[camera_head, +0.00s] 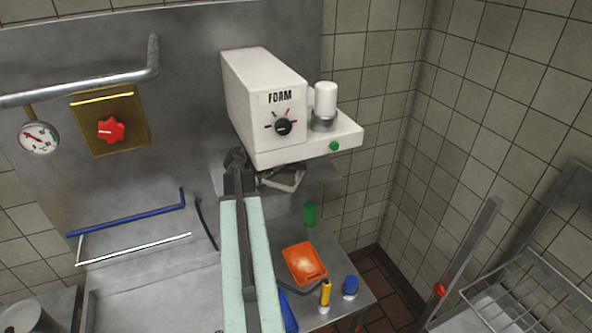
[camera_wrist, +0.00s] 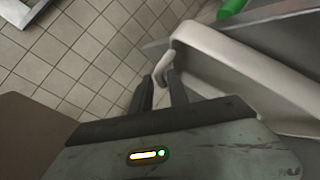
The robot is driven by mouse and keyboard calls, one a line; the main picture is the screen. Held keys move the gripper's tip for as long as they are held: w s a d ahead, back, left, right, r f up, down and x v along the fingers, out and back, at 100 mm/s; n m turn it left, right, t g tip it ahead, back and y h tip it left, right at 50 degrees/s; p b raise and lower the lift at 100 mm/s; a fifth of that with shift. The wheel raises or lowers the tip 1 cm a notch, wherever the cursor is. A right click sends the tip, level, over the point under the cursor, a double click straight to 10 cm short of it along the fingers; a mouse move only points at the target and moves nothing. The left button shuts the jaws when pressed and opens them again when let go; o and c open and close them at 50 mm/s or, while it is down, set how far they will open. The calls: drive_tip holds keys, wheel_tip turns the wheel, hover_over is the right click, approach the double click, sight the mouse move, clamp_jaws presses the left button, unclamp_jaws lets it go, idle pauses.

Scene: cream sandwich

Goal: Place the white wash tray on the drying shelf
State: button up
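The white wash tray (camera_head: 287,180) shows below the foam machine in the head view, tilted and partly hidden by my arm and the machine. In the wrist view its pale rounded rim (camera_wrist: 245,70) fills the upper right. My gripper (camera_wrist: 160,82) has its two dark fingers on either side of the tray's near white edge, with a narrow gap, and looks shut on it. In the head view my gripper (camera_head: 262,178) is dark and mostly hidden. A wire rack (camera_head: 530,290), which looks like the drying shelf, stands at lower right.
The white foam machine (camera_head: 265,105) is close above the tray. The metal side table (camera_head: 340,262) holds an orange tray (camera_head: 304,263), a green cup (camera_head: 310,214), and yellow and blue bottles. A slanted metal post (camera_head: 470,250) with a red knob stands before the rack.

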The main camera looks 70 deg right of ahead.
drive_tip(key=shift+o, duration=0.2)
drive_tip(key=shift+r, duration=0.1)
drive_tip(key=shift+w+a+r+p, duration=0.2)
drive_tip(key=shift+a+p, duration=0.05)
drive_tip(key=shift+p, duration=0.05)
drive_tip(key=p+v, duration=0.2)
drive_tip(key=v, duration=0.2)
drive_tip(key=shift+s+d+r, duration=0.1)
drive_tip(key=shift+r, duration=0.05)
drive_tip(key=w+a, duration=0.8)
drive_tip(key=a, duration=0.1)
drive_tip(key=shift+a, duration=0.35)
